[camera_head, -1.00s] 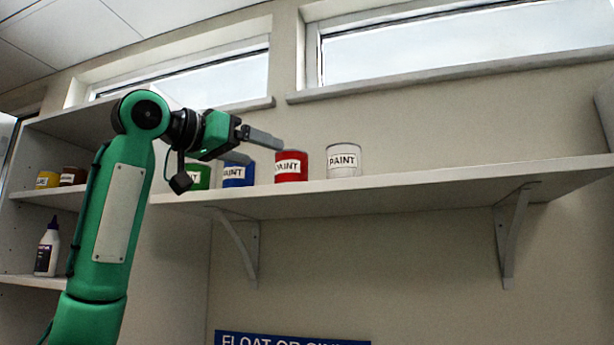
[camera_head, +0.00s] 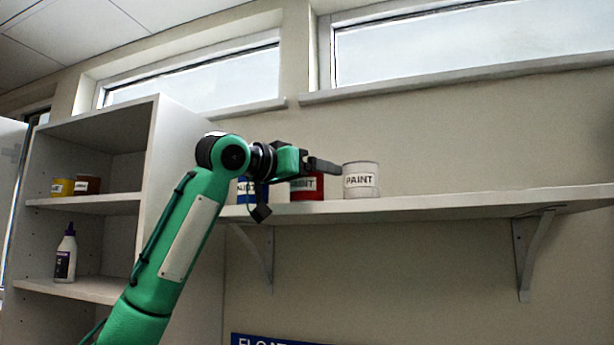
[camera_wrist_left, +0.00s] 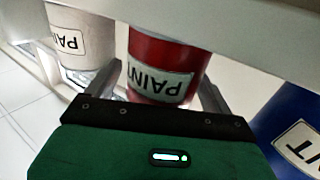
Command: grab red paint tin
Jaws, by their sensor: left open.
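The red paint tin (camera_head: 308,191) stands upright on the wall shelf, its upper part partly hidden by my left gripper (camera_head: 328,166). In the left wrist view the tin (camera_wrist_left: 166,55) appears upside down, with its label facing the gripper. My left gripper (camera_wrist_left: 162,78) is open, with one finger on each side of the red tin. I cannot tell whether the fingers touch it. My right gripper is not in view.
A white paint tin (camera_head: 361,181) stands close on the right and a blue one (camera_head: 244,189) on the left. The shelf (camera_head: 450,205) is clear further right. A cabinet (camera_head: 186,140) with a yellow tin (camera_head: 62,187) and a bottle (camera_head: 66,254) stands at left.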

